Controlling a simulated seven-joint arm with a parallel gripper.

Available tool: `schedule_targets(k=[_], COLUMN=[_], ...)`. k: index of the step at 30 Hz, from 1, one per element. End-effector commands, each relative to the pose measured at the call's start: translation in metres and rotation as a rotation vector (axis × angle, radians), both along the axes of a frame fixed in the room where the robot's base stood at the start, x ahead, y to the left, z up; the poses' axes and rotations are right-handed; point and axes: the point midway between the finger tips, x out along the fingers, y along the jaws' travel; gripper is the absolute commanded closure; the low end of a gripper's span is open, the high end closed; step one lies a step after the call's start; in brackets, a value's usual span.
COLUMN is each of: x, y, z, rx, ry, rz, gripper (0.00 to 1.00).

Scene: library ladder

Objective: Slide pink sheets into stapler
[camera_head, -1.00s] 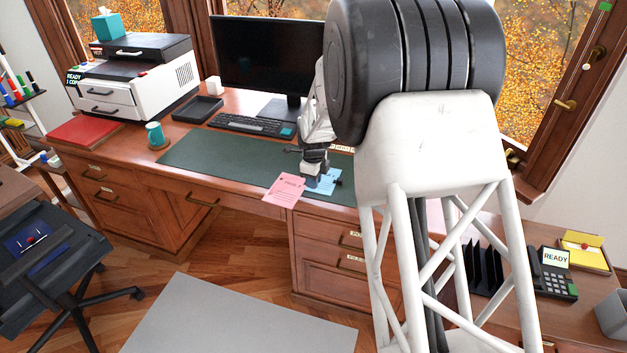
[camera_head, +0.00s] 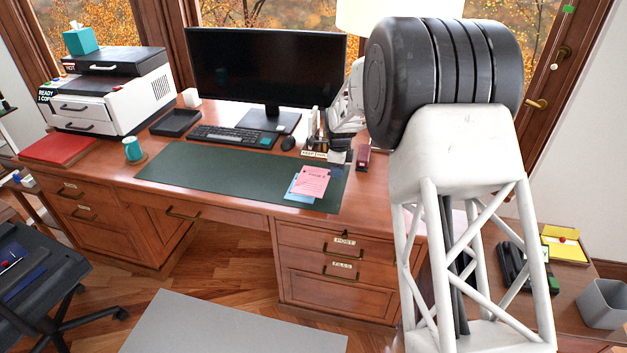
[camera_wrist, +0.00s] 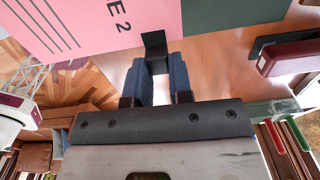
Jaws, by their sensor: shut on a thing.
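The pink sheets (camera_head: 314,180), with dark printing, show over the front right part of the green desk mat in the head view. They fill the upper left of the wrist view (camera_wrist: 90,20). My gripper (camera_wrist: 155,50) is shut on their edge; a black piece at the fingertips overlaps that edge. In the head view my gripper (camera_head: 337,158) is small and partly hidden by my arm. The dark red stapler (camera_head: 362,158) stands on the desk just right of my gripper, apart from the sheets. It also shows at the right of the wrist view (camera_wrist: 288,58).
A blue sheet (camera_head: 297,192) shows partly behind the pink ones. The green desk mat (camera_head: 215,175) is mostly clear. A mouse (camera_head: 288,143), keyboard (camera_head: 225,136) and monitor (camera_head: 262,70) stand behind it. A small labelled holder (camera_head: 314,154) stands close behind my gripper.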

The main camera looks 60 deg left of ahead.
Motion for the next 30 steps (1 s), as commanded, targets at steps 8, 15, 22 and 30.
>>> schedule_targets(k=[8,15,22,30], x=[0.096,0.155,0.179,0.18], y=[-0.024,-0.044,-0.054,-0.054], z=[0.015,0.025,0.029,0.03], rx=[0.001,0.0,0.0,0.0], ry=[0.0,0.0,0.0,0.0], rz=[0.016,0.032,0.039,0.04], gripper=[1.0,1.0,1.0,1.0])
